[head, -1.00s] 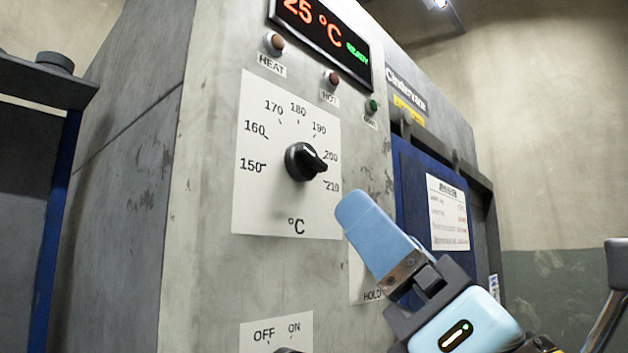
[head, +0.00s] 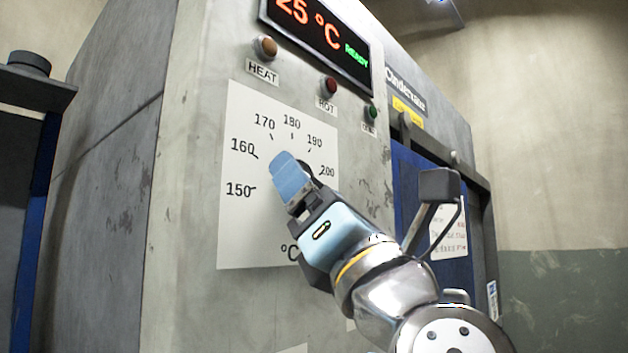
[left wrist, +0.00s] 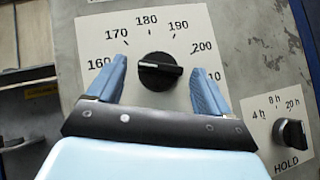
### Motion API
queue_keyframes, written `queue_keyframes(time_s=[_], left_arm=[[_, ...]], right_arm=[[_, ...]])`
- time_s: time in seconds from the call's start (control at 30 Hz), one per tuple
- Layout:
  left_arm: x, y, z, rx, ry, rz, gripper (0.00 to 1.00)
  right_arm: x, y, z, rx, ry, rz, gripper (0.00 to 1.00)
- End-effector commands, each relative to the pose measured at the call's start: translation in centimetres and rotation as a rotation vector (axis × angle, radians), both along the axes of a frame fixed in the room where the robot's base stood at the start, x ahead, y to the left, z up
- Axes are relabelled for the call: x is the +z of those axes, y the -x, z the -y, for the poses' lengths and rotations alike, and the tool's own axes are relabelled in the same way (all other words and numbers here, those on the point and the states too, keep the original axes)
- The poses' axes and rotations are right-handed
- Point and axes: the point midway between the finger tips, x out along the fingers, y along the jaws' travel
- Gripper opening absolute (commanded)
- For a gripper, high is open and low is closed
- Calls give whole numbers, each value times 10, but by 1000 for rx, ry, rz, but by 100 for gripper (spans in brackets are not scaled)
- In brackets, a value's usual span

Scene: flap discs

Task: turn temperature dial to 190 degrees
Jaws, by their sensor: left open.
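The temperature dial is a black knob on a white plate (head: 240,225) marked from 150 to 210 degrees. In the left wrist view the dial (left wrist: 159,71) shows clearly, its bar nearly level and its white mark pointing right, between 200 and 210. My left gripper (head: 288,172) is open in front of the plate. In the left wrist view its two blue fingers stand left and right of the dial with gaps, not visibly touching it. In the head view the gripper hides most of the dial and the 210 mark. My right gripper is not in view.
A lit display (head: 315,32) reading 25 °C and READY sits above, with HEAT (head: 265,47), HOT and green lamps below it. A HOLD dial (left wrist: 291,134) is at lower right in the left wrist view. A blue door (head: 402,180) lies to the right.

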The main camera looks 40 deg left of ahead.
Motion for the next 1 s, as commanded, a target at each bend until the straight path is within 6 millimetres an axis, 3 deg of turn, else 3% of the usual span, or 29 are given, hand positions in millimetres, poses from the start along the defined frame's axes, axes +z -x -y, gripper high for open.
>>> queue_keyframes(time_s=[0.27,0.63,1.0], left_arm=[[1,-1,-1,0,0,0,80],[0,-1,-1,-1,0,-1,24],[0,1,-1,-2,-5,-77,24]], right_arm=[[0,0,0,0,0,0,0],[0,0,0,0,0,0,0],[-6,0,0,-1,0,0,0]])
